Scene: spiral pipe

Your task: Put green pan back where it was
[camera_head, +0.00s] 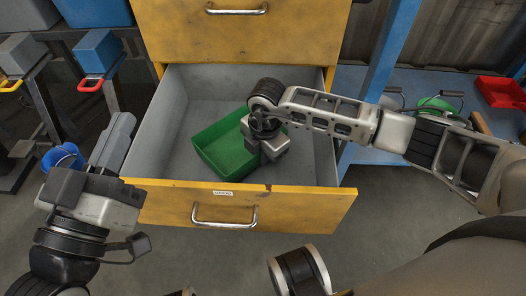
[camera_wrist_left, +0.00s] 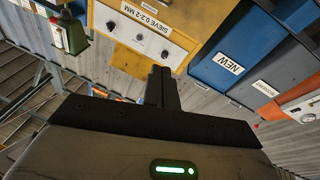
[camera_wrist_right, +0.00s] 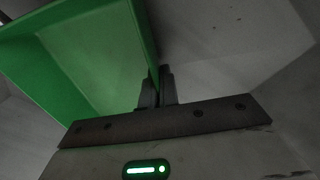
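The green pan (camera_head: 222,150) lies in the grey inside of the open yellow drawer (camera_head: 165,203), around its middle. My right gripper (camera_head: 262,152) reaches into the drawer at the pan's right side and covers part of it. In the right wrist view the green pan (camera_wrist_right: 95,60) has its wall between the two close fingers (camera_wrist_right: 158,90), so this gripper is shut on the pan's edge. My left gripper (camera_head: 120,130) is outside the drawer, to its left. In the left wrist view its fingers (camera_wrist_left: 162,85) are together and empty.
Another yellow drawer (camera_head: 240,40) sits above the open one. A blue post (camera_head: 385,60) and a blue shelf with a red tray (camera_head: 502,92) stand at the right. A blue bucket (camera_head: 62,157) is at the left. The floor before the drawer is clear.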

